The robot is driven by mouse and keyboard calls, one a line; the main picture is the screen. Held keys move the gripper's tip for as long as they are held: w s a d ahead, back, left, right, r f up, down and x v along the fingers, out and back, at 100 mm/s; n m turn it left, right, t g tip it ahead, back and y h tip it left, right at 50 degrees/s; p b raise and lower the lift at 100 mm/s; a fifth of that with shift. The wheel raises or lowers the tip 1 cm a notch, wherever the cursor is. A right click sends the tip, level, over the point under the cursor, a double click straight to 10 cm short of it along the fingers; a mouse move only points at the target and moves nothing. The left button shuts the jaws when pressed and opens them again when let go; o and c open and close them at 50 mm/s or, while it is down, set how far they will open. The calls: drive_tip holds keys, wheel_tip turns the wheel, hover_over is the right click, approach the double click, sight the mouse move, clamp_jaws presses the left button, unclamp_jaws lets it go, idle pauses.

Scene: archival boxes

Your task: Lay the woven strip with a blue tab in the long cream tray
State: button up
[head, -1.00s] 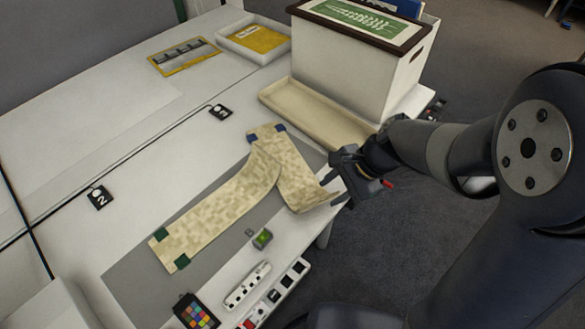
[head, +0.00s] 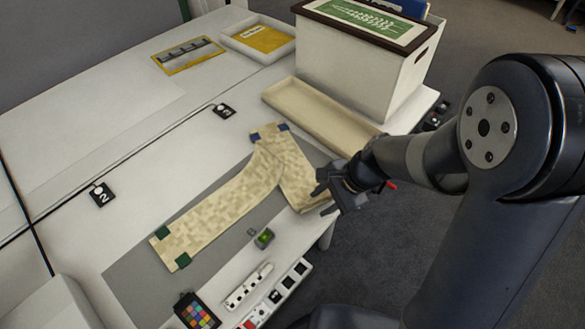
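Pale woven strip material lies on a grey mat (head: 135,270). The woven strip with a blue tab (head: 292,172) runs from dark blue corners at its upper end down to the right, towards my gripper. A woven strip with green corners (head: 222,212) runs from lower left up to it; they meet or overlap near the blue end, and I cannot tell which is on top. My gripper (head: 322,199) is at the lower right end of the blue-tabbed piece, fingers apart and pointing left. It hides part of that end; contact is unclear. The long cream tray (head: 315,112) looks empty.
A white box (head: 350,68) with a framed green print stands behind the tray. A shallow tray with a yellow folder (head: 262,40) is at the back. The table's right edge is close to my gripper.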

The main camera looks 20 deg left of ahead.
drive_tip(key=shift+f, duration=0.2)
idle(0.3)
clamp_jaws()
idle(0.4)
